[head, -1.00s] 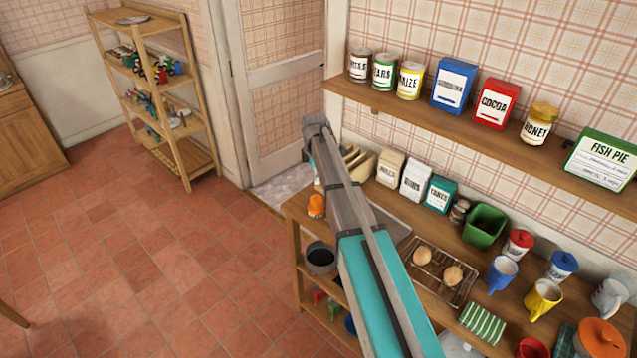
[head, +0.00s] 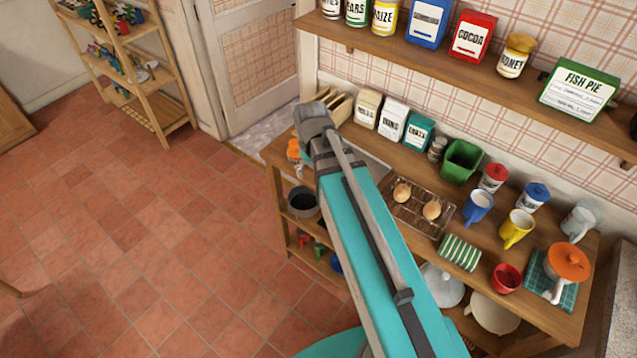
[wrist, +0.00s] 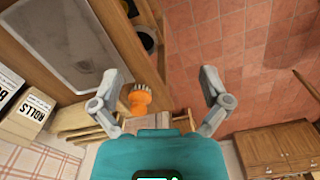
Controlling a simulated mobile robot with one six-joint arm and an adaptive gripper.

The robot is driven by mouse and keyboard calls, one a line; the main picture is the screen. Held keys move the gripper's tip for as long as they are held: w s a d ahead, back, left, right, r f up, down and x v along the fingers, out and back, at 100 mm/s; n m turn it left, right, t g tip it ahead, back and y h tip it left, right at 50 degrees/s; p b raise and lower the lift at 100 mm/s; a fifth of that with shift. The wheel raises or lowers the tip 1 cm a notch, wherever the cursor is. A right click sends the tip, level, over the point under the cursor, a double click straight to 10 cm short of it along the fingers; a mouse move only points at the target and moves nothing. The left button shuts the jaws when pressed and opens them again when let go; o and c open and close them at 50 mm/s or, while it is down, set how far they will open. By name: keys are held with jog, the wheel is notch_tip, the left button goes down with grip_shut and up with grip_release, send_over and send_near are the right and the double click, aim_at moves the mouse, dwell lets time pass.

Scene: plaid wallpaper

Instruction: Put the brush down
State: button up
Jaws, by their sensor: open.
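The orange object appears between the fingers, close to the left one. My gripper's fingers are hidden in the head view.
A wall shelf (head: 420,52) with tins hangs above. A dark pot (head: 303,200) sits below.

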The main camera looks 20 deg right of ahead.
jog(key=s+m, duration=0.1)
jog(key=s, duration=0.1)
jog(key=s+m, duration=0.2)
jog(key=s, duration=0.1)
jog(key=shift+s+d, duration=0.1)
jog(key=shift+s, duration=0.2)
jog(key=shift+f, duration=0.1)
notch_tip(320, 180, down, 3)
jog(key=b, duration=0.3)
jog(key=shift+f+b, duration=0.2)
jog(key=shift+b, duration=0.1)
jog(key=shift+o, duration=0.2)
dwell(0.8)
